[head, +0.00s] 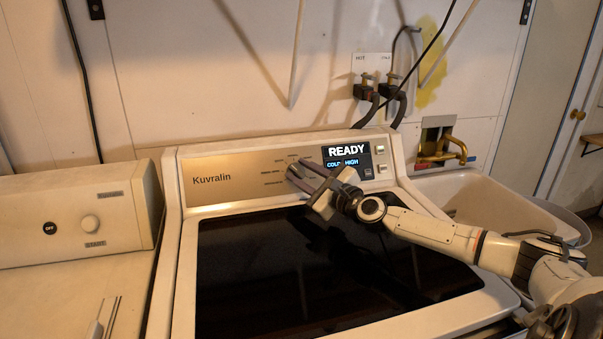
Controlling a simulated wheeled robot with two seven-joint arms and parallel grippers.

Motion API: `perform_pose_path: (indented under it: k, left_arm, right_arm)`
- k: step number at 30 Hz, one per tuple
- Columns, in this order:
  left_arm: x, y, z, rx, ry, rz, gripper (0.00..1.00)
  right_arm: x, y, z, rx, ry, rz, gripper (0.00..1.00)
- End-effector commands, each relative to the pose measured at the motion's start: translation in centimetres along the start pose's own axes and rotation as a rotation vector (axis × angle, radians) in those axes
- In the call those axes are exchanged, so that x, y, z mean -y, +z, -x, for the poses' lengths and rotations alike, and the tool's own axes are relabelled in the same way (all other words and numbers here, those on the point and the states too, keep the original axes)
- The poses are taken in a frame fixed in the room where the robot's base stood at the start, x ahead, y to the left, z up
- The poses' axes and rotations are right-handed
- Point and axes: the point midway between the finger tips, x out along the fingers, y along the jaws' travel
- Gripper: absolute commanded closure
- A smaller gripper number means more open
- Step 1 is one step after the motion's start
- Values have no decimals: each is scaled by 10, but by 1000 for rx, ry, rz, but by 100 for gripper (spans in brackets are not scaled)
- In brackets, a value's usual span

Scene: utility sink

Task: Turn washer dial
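The washer has a gold control panel (225,181) marked Kuvralin, with a lit display (347,156) reading READY, COLD and HIGH. Small printed labels form an arc on the panel around the dial's place. My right gripper (299,174) reaches in from the right, with its two dark fingers at this spot, slightly apart at their tips. The fingers cover the dial, so I cannot tell whether they touch it or grip it. My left gripper cannot be made out in the head view.
The washer's dark glass lid (250,275) lies below the panel. A second machine with a round white knob (91,223) stands at left. Thin upright rods (105,318) show at the lower left. A utility sink (490,200) with a brass faucet (445,151) is at right.

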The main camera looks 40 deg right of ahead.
Motion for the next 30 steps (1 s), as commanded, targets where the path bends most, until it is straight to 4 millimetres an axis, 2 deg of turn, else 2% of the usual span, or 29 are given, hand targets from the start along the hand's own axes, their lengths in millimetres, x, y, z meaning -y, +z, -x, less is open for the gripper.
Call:
perform_pose_path:
  k: [7,12,22,30]
  left_arm:
    - [-1,3,1,6,1,1,69]
    - [-1,4,1,6,1,2,69]
    - [-1,4,2,6,1,2,69]
    - [-1,4,1,7,1,2,69]
  right_arm:
    - [0,0,0,-1,0,0,70]
    - [0,0,0,0,0,0,99]
    - [1,0,0,0,16,22,100]
    - [3,0,0,-1,104,138,100]
